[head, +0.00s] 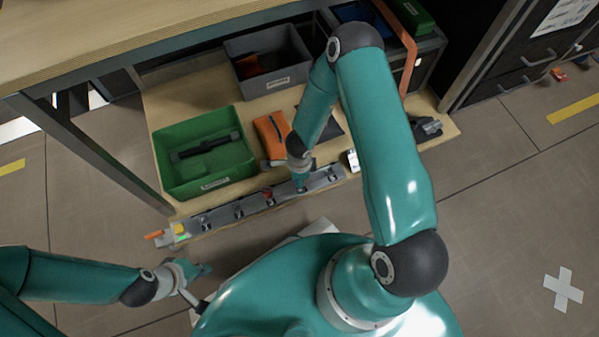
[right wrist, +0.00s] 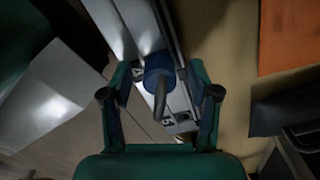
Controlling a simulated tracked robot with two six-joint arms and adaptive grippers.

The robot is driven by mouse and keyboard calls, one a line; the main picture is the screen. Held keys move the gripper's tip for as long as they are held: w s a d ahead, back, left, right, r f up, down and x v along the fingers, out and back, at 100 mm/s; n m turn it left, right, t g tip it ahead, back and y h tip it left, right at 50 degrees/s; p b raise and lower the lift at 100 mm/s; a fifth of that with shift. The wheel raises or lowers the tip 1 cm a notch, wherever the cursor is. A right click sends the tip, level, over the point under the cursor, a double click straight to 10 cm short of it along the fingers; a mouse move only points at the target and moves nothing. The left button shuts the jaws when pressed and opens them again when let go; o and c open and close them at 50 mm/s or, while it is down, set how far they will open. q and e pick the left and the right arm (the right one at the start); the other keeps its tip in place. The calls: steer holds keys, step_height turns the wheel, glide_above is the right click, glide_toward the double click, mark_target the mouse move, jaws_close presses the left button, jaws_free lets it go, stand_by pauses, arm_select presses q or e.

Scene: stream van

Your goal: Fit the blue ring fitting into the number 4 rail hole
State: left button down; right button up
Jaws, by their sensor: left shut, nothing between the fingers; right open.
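The long grey rail (head: 222,216) runs along the front edge of the low wooden shelf in the head view, with several small dark fittings on it. In the right wrist view, the blue ring fitting (right wrist: 154,66) with a grey curved loop sits at the rail (right wrist: 176,52), between my right gripper's (right wrist: 160,78) spread fingers. The right gripper is open. Whether the ring is seated in a hole cannot be told. In the head view that gripper (head: 301,183) is low over the rail's right part. My left gripper (head: 198,280) is shut and empty, over the floor at lower left.
A green crate (head: 220,184) with a dark tool stands behind the rail, beside an orange case (head: 271,135). A grey bin (head: 264,45) stands further back. A wooden worktop (head: 120,30) overhangs the upper left.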

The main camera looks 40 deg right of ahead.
step_height(320, 180, up, 12)
steer(key=shift+f, duration=0.1)
stand_by(0.4)
stand_by(0.3)
